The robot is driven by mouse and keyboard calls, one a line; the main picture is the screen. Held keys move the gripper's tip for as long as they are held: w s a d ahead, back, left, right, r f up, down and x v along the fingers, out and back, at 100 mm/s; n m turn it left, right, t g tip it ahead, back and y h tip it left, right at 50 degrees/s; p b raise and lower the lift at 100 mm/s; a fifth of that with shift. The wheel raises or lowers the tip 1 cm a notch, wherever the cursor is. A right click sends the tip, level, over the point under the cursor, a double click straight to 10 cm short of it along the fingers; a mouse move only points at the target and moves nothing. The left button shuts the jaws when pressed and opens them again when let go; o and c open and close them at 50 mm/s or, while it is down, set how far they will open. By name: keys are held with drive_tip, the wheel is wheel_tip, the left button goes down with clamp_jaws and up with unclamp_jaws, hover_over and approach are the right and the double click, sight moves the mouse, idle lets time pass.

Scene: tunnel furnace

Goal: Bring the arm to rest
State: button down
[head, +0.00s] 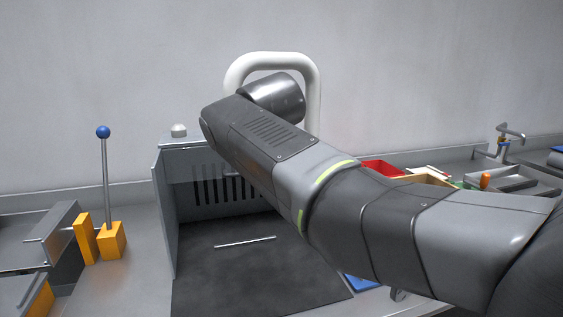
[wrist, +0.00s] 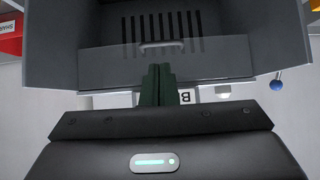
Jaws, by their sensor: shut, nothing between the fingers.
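My arm (head: 370,215) reaches from the lower right across the head view and ends in a dark cylindrical joint above the furnace. My gripper is hidden behind the arm in the head view. In the wrist view my gripper (wrist: 157,84) shows as two dark green fingers, shut together and holding nothing. The furnace (head: 165,215) is a grey box with a slotted back and a dark floor. In the wrist view the furnace (wrist: 67,40) appears upside down beyond the fingertips, with a clear panel and a handle (wrist: 162,46).
A lever (head: 105,175) with a blue knob stands left of the furnace on an orange base. A thin metal bar (head: 245,241) lies across the dark surface. A white tube arch (head: 313,85) rises behind the arm. A red bin (head: 380,168) and a sink (head: 515,180) are at right.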

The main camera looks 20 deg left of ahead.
drive_tip(key=shift+v, duration=0.95)
drive_tip(key=shift+f, duration=0.1)
